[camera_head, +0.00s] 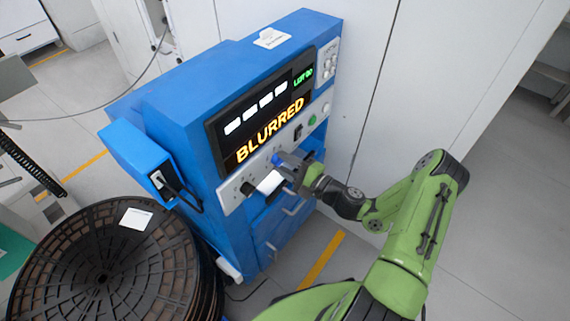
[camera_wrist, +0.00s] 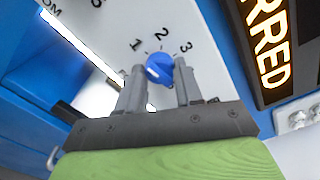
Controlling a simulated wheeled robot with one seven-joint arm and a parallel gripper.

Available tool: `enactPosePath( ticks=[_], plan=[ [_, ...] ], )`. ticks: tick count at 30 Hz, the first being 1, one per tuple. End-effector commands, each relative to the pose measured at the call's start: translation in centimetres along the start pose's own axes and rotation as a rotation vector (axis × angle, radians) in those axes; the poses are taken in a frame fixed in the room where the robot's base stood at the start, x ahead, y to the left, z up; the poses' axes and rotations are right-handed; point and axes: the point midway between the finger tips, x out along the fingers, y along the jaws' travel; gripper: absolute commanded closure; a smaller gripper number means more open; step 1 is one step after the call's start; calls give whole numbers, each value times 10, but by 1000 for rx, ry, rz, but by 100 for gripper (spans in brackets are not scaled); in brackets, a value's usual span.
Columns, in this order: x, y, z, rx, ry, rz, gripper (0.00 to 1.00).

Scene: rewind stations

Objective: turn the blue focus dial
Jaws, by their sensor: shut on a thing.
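The blue focus dial (camera_wrist: 159,68) sits on a light panel with the marks 1, 2 and 3 around it. My gripper (camera_wrist: 160,88) is shut on the dial, with one finger on each side of it. A pale line on the dial points toward the lower left in the wrist view; I cannot tell which mark it is set to. In the head view the dial (camera_head: 276,160) shows as a small blue spot at my gripper (camera_head: 283,163). The display (camera_head: 270,131) above reads BLURRED in orange letters.
The blue machine cabinet (camera_head: 180,90) carries a black knob (camera_head: 247,188) left of my gripper and a green switch (camera_head: 312,120) to the right. A stack of black reels (camera_head: 100,265) stands at the lower left. A white wall (camera_head: 440,90) rises behind on the right.

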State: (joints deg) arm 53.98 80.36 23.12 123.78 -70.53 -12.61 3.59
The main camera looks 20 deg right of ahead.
Motion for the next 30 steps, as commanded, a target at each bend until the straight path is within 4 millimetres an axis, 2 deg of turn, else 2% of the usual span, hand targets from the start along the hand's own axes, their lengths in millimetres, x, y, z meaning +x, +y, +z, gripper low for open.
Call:
enactPosePath(
  ticks=[14, 15, 19, 27, 30],
  plan=[
    [0, 1, 0, -15, 1, 3, 95],
    [0, 1, 0, -15, 1, 3, 60],
    [0, 1, 0, -14, 1, 2, 40],
    [-1, 0, 0, -13, 1, 1, 39],
    [-10, 0, -1, -11, 3, 3, 39]
  ],
)
